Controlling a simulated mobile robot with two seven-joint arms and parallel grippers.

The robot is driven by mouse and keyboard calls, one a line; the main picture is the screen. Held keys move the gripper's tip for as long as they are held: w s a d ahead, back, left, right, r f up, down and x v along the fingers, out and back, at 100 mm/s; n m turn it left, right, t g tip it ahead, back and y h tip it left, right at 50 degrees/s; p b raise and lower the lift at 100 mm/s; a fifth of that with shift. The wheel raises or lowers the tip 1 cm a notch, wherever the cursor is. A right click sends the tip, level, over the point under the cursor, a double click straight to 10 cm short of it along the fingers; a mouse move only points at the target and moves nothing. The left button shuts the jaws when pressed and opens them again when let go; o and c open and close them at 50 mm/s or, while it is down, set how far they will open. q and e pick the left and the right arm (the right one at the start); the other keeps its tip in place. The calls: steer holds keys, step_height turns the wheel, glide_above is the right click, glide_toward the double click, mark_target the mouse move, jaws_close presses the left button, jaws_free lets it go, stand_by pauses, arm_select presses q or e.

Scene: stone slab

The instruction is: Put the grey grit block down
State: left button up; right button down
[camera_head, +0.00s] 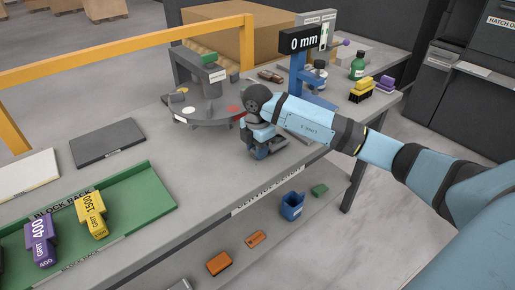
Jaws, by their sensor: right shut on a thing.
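My right gripper (266,150) is low over the stone slab bench (215,165), near its front edge and to the right of the middle. It is shut on the grey grit block, which is mostly hidden by the fingers and hard to tell from them. I cannot tell whether the block touches the bench top. The green block rack (150,190) lies at the left front of the bench. It holds a purple 400 grit block (41,240) and a yellow 1500 grit block (92,214). My left gripper is not in view.
A dark grey plate (107,142) and a white plate (25,172) lie behind the rack. A round grey fixture (205,112) stands behind my gripper. A blue gauge stand with a "0 mm" display (303,42) and a green bottle (357,68) are farther back. Bare bench lies left of my gripper.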

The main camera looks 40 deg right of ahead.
steer(key=shift+f, duration=0.1)
steer(key=c, duration=0.8)
jaws_free()
step_height(320, 180, up, 12)
steer(key=p, duration=0.1)
